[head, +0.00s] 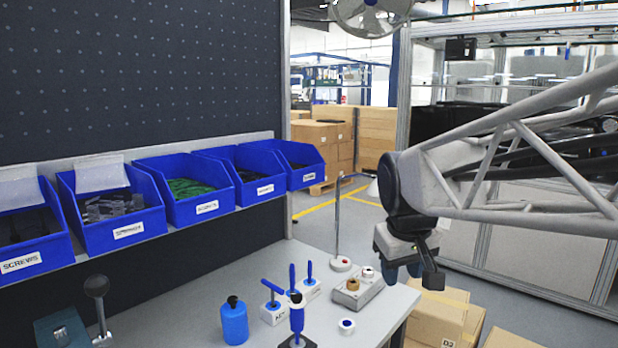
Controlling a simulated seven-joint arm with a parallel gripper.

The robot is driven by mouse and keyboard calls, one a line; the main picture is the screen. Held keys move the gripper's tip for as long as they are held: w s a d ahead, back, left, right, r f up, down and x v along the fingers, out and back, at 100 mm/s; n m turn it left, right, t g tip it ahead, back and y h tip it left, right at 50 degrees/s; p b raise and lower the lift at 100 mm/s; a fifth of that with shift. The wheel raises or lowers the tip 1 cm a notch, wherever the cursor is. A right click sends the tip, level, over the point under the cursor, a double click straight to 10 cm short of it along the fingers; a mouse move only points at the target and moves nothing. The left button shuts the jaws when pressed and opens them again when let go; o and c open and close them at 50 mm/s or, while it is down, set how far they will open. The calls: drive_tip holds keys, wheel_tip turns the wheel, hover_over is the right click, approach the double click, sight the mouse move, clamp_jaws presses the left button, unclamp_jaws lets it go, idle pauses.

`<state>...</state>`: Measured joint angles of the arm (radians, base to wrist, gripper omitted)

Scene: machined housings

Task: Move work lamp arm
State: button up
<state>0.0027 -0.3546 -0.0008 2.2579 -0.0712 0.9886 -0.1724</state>
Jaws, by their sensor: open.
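The work lamp (337,220) stands at the far end of the grey bench, with a round white base and a thin upright pole. Its arm runs from the top of the pole to the right, and a pale lamp head (373,188) shows at that end, just left of my arm's wrist. My gripper (412,272) points down over the right edge of the bench, right of the lamp pole and lower than the lamp head. It is open, with nothing seen between the fingers. It looks apart from the lamp, but the depth between them is hard to judge.
A metal block with a brass part (352,290) sits on the bench near my gripper. Blue-handled tools (272,303), a blue bottle (235,322) and a small white cup (346,326) stand nearer. Blue bins (187,190) line the left wall. Cardboard boxes (437,318) lie below right.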

drive_tip(key=w+r+n, duration=0.1)
drive_tip(key=w+r, duration=0.2)
drive_tip(key=w, duration=0.5)
drive_tip(key=w+r+n, duration=0.1)
drive_tip(key=w+r, duration=0.2)
drive_tip(key=w, duration=0.4)
drive_tip(key=r+n+h, duration=0.1)
drive_tip(key=n+h, duration=0.1)
drive_tip(key=n, duration=0.4)
hover_over(354, 176)
drive_tip(key=s+a, duration=0.2)
drive_tip(key=shift+w+d+r+t, duration=0.1)
drive_tip(key=shift+w+r+t, duration=0.1)
drive_tip(key=shift+t, duration=0.2)
drive_tip(key=shift+f, duration=0.2)
drive_tip(key=shift+x, duration=3.75)
drive_tip(key=shift+c, duration=0.3)
clamp_jaws()
